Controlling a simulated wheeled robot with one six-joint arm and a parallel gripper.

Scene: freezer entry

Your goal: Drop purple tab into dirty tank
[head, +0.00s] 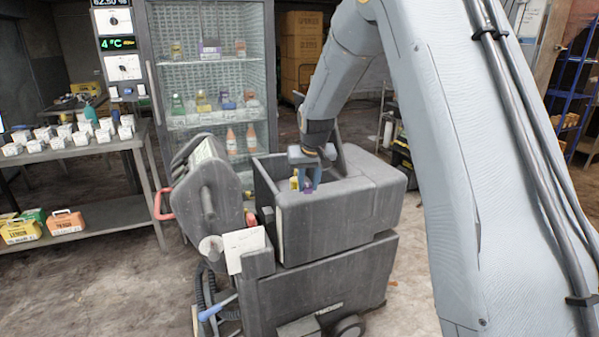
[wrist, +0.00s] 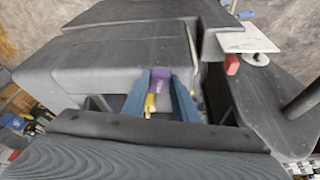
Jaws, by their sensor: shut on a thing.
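The purple tab (head: 308,187) is small and sits at the tip of my gripper (head: 302,178). In the wrist view the purple tab (wrist: 160,79) is between the two blue fingers of my gripper (wrist: 160,88), which is shut on it. A small yellow piece (wrist: 150,103) shows beside the tab; I cannot tell whether it is part of it. The dirty tank (head: 340,215) appears to be the open grey box on top of the floor machine. In the head view my gripper points down at the tank opening, near its front rim. The tank's inside is mostly hidden.
A raised grey part with a round disc (head: 210,248) and a white card (head: 243,248) stands left of the tank. A glass-fronted cabinet (head: 208,75) is behind. A metal table (head: 80,150) with white boxes is at the left. The floor around is mostly clear.

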